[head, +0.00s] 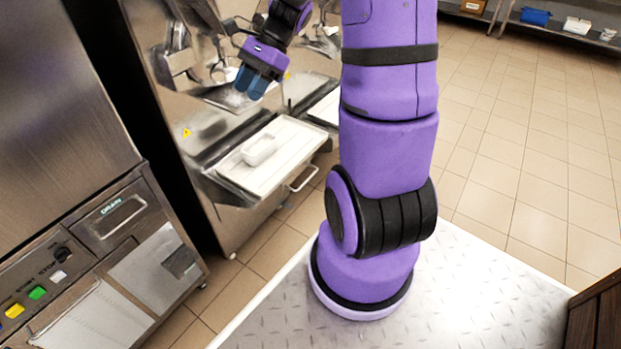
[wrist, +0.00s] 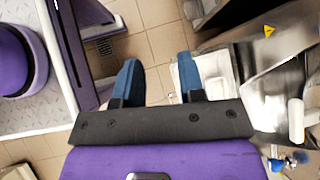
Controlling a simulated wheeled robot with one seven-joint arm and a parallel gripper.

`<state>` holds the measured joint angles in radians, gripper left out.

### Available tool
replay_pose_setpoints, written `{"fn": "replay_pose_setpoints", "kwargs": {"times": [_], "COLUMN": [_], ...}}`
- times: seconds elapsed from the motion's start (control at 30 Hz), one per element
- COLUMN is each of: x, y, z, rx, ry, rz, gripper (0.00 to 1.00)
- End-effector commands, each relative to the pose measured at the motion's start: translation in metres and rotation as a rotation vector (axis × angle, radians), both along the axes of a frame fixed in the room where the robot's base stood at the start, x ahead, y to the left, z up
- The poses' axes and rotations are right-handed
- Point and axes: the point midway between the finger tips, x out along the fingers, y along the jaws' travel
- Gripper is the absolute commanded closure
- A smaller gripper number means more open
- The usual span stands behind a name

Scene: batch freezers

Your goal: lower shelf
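The near batch freezer (head: 205,130) has a white, roughly level shelf (head: 285,167) on its front, below the spout. A small white tub (head: 260,150) stands on that shelf. My gripper (head: 250,84) is in front of the freezer, above the shelf and near the spout area. In the wrist view its two blue fingers are spread apart, with nothing between them (wrist: 158,70) but tiled floor beyond. The white shelf (wrist: 224,88) and the tub (wrist: 213,67) show there to the right of the fingers, partly hidden by the right one.
A second white shelf (head: 328,107) is farther along the row of freezers. A metal handle (head: 301,180) sticks out below the near shelf. A steel machine with buttons (head: 90,265) stands at the left. Tiled floor (head: 490,130) at the right is clear, with a rack of boxes (head: 535,17) at the back.

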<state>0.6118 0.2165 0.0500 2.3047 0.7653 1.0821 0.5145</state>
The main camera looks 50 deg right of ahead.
Motion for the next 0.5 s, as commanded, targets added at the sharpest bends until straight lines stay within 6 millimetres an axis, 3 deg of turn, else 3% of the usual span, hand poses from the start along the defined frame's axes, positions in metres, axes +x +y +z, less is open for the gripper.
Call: {"fn": "replay_pose_setpoints", "kwargs": {"times": [0.2,0.5], "x": [0.017,0.023], "y": [-0.045,-0.107], "z": [-0.052,-0.129], "rx": [0.205,0.497], "ry": [0.145,0.324], "rz": [-0.290,-0.679], "gripper": [0.64,0.64]}}
